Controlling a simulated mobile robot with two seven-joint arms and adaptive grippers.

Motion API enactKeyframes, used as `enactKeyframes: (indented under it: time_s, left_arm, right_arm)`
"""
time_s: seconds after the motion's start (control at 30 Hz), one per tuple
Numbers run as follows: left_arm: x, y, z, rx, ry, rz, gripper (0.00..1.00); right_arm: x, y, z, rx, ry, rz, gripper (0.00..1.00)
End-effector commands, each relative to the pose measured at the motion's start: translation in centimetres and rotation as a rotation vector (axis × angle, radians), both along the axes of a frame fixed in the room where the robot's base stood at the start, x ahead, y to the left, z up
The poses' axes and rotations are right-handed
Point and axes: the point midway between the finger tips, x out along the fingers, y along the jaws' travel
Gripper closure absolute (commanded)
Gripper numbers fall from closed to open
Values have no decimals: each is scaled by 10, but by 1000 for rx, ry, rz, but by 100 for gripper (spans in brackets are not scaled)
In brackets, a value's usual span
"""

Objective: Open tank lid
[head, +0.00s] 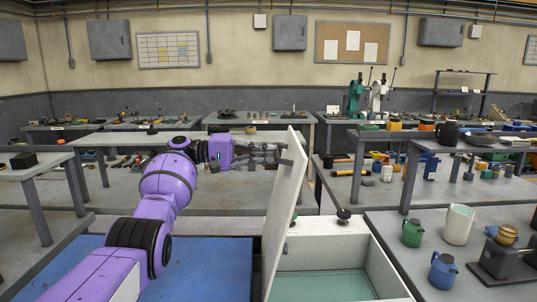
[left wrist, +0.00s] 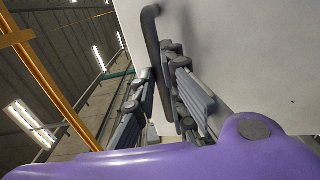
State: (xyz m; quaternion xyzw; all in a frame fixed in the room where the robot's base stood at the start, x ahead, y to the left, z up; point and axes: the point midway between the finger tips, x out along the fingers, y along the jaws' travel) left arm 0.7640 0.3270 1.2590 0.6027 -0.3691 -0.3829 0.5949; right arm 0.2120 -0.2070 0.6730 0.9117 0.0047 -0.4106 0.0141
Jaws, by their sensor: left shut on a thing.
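The white tank (head: 372,262) stands at the bottom middle of the head view, with its greenish inside showing. Its lid (head: 284,205) is a pale panel standing steeply up at the tank's left side, its top leaning a little to the right. My left gripper (head: 272,153) reaches the lid's left face near the top. In the left wrist view the lid (left wrist: 245,50) fills the right side, and the gripper's fingers (left wrist: 160,100) are shut around its dark bar handle (left wrist: 152,35). The fingers partly hide the handle. My right gripper is not in view.
A blue mat (head: 215,270) lies left of the tank. Right of the tank, a bench holds a green jug (head: 412,233), a blue jug (head: 443,270), a white container (head: 458,224) and a dark fixture (head: 503,260). A dark knob (head: 343,214) sits at the tank's back rim.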

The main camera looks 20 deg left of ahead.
Motion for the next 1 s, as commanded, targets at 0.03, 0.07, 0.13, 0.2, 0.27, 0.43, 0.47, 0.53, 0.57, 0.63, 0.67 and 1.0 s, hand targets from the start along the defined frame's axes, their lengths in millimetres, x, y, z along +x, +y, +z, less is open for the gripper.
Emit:
enactKeyframes:
  time_s: [0.03,0.07,0.13,0.2,0.27,0.43,0.47,0.53,0.57,0.63,0.67,1.0]
  left_arm:
    - [1,2,8,-9,-12,7,100]
    - [1,2,8,-9,-13,7,100]
    - [1,2,9,-9,-13,7,100]
    - [1,2,9,-9,-13,7,100]
    - [1,2,9,-9,-13,7,100]
    - [0,2,9,-9,-13,6,81]
    - [0,2,9,-9,-13,6,77]
    - [0,1,8,-8,-12,5,72]
    - [0,1,7,-7,-11,4,72]
    - [0,1,6,-6,-8,4,72]
    - [0,1,5,-5,-8,3,72]
    - [-8,18,3,-4,-4,4,72]
  right_arm:
    - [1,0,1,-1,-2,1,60]
    - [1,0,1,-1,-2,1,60]
    - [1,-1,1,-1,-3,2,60]
    - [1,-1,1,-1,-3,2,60]
    - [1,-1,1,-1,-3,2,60]
    - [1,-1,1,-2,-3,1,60]
    - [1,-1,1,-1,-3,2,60]
    - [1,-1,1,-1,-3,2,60]
    - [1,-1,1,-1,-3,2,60]
    - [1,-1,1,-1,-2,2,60]
    - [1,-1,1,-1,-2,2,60]
    - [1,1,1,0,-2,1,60]
